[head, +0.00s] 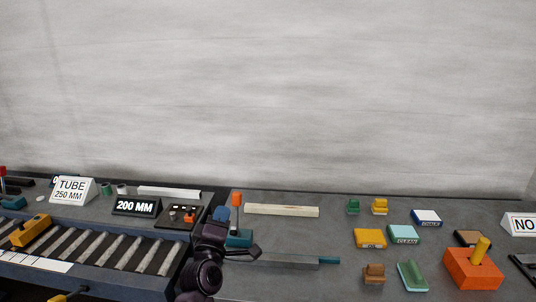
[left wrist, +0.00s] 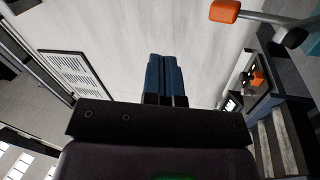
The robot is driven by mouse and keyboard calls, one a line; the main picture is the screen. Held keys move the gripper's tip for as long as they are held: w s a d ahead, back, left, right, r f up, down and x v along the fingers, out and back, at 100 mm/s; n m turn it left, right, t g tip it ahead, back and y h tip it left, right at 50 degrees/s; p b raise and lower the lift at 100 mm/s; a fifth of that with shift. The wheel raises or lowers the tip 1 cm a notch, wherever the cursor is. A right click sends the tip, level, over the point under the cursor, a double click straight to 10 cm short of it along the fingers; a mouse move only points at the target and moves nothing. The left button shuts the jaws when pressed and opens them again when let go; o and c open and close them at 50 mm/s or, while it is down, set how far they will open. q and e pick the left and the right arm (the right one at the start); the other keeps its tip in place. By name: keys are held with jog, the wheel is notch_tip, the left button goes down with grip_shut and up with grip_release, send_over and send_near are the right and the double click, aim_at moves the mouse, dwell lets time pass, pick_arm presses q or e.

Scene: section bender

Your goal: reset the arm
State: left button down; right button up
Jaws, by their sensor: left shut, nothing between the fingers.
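My left arm rises at the bottom middle of the head view, with my left gripper (head: 221,214) at its top, over the edge between the roller conveyor and the grey bench. In the left wrist view the blue fingers of my left gripper (left wrist: 165,80) are pressed together with nothing between them. They stand apart from any object, with the pale wall beyond. An orange-knobbed lever (head: 236,199) shows just right of the gripper; an orange knob on a rod (left wrist: 225,10) shows in the left wrist view. My right gripper is in neither view.
A roller conveyor (head: 112,250) with a yellow block (head: 30,230) lies left. Signs reading TUBE 250 MM (head: 73,190) and 200 MM (head: 136,207) stand behind it. The right bench holds a pale bar (head: 281,210), several small blocks and an orange box (head: 472,270). The space above the bench is clear.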

pick_arm(q)
jog(key=s+a+f+m+g, duration=0.3)
jog(key=s+a+f+m, duration=0.1)
jog(key=s+f, duration=0.4)
jog(key=s+a+f+m+g+y, duration=0.1)
jog(key=s+a+f+m+g, duration=0.2)
jog(key=s+f+m, duration=0.3)
jog(key=s+a+f+m+g, duration=0.3)
jog(key=s+a+f+m, duration=0.2)
jog(key=s+f, duration=0.7)
jog(key=s, duration=0.6)
jog(key=shift+s+y, duration=0.2)
jog(key=shift+y, duration=0.1)
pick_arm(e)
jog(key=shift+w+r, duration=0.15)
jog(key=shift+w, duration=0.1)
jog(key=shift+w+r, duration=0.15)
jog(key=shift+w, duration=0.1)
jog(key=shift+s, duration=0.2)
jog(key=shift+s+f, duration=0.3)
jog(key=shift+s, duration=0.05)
